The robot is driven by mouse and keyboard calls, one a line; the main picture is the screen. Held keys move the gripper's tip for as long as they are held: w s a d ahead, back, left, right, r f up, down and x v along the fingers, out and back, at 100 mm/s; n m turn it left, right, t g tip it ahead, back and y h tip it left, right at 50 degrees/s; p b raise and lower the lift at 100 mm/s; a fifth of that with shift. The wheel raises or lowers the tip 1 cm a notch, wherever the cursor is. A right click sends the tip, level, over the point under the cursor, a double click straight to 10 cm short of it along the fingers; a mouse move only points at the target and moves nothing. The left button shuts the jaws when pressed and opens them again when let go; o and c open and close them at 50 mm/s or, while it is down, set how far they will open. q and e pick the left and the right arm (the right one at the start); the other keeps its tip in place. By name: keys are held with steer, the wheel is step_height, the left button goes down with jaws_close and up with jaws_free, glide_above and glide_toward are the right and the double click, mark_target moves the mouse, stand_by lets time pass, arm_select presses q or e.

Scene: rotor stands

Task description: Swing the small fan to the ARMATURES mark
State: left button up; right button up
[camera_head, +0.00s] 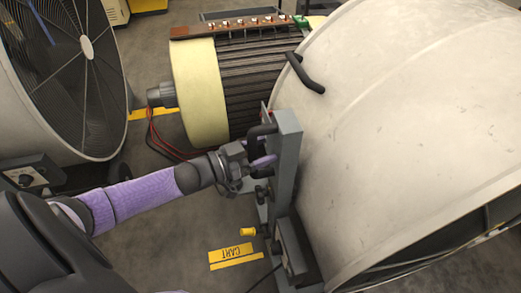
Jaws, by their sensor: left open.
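A large pale drum fan (410,110) fills the right side, with a dark handle (305,74) on its shell and a grey upright bracket (285,165) at its near side. Another drum fan (75,60) with a dark wire grille stands at the left. I cannot tell by size alone which is the small fan. My left gripper (262,163) is open at the grey bracket, close to a dark grip (262,132) there; contact is unclear. No ARMATURES lettering is readable; a yellow floor mark (236,253) reads CART, upside down. My right gripper is not in view.
A ribbed rotor (250,85) with a cream end band and a shaft stands behind my left gripper, with red and dark cables below it. A yellow floor strip (152,114) lies near the left fan. Grey floor (175,235) is clear beside the CART mark.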

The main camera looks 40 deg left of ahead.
arm_select(q)
jaws_close()
stand_by(1.4)
